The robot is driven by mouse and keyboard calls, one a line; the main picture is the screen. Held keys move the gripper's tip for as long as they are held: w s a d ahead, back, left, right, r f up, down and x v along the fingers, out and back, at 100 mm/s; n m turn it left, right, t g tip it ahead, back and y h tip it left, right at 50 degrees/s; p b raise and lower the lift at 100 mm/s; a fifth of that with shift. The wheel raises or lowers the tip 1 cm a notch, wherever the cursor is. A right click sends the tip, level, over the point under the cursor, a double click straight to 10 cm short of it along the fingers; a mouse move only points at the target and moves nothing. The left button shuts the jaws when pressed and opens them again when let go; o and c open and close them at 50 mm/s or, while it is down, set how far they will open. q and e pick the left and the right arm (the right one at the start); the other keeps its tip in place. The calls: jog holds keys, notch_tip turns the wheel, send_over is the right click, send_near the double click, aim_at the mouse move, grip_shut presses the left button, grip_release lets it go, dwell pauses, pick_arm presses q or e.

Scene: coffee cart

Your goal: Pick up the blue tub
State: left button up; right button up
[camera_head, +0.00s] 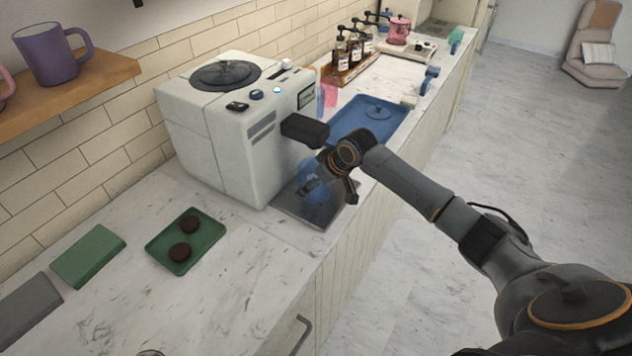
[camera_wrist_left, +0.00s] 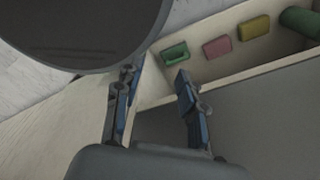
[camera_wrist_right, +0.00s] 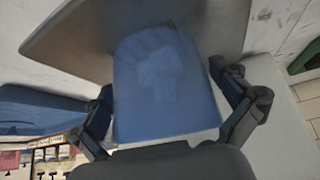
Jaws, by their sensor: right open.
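The blue tub (camera_head: 313,192) is on the dark drip tray (camera_head: 300,212) of the white coffee machine, partly hidden by my right gripper (camera_head: 333,186). In the right wrist view the tub (camera_wrist_right: 165,88) fills the space between the two fingers of my right gripper (camera_wrist_right: 163,85), which are apart on either side of it. I cannot tell whether either finger touches the tub. My left gripper (camera_wrist_left: 156,82) shows only in the left wrist view, with its fingers apart and nothing between them.
The coffee machine (camera_head: 225,125) stands close behind the tub, its black handle (camera_head: 305,130) jutting out above. A blue tray (camera_head: 385,118) with a lid lies beyond. A green tray (camera_head: 190,255) with two dark pucks lies nearer. An open drawer (camera_wrist_left: 235,70) holds small coloured items.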

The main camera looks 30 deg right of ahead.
jog(key=shift+r, duration=0.1)
jog(key=c, duration=1.4)
jog(key=shift+o, duration=0.2)
